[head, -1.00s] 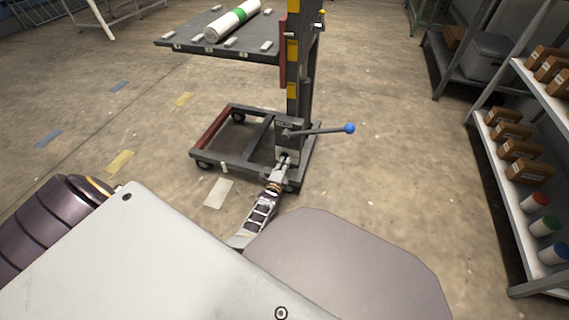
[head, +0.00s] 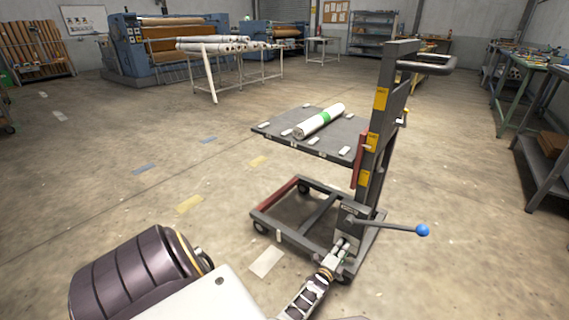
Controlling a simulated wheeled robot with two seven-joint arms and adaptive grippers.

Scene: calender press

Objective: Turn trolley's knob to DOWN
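The trolley (head: 375,150) stands ahead on the right of the head view, with an upright mast, a raised platform (head: 283,135) and a low wheeled base. A dark control box (head: 352,212) sits low on the mast, with a long lever ending in a blue ball (head: 422,230). My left gripper (head: 343,244) reaches up to the lower front of this box, its fingertips at or against it. The knob is not distinguishable there; the fingers seem to cover it. I cannot tell whether they are closed on it. My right gripper is not in view.
A white roll with a green band (head: 320,121) lies on the platform between small white blocks. A table with rolls (head: 215,50) and blue machines (head: 150,48) stand at the back. Green workbenches (head: 520,90) line the right. The floor left of the trolley is clear.

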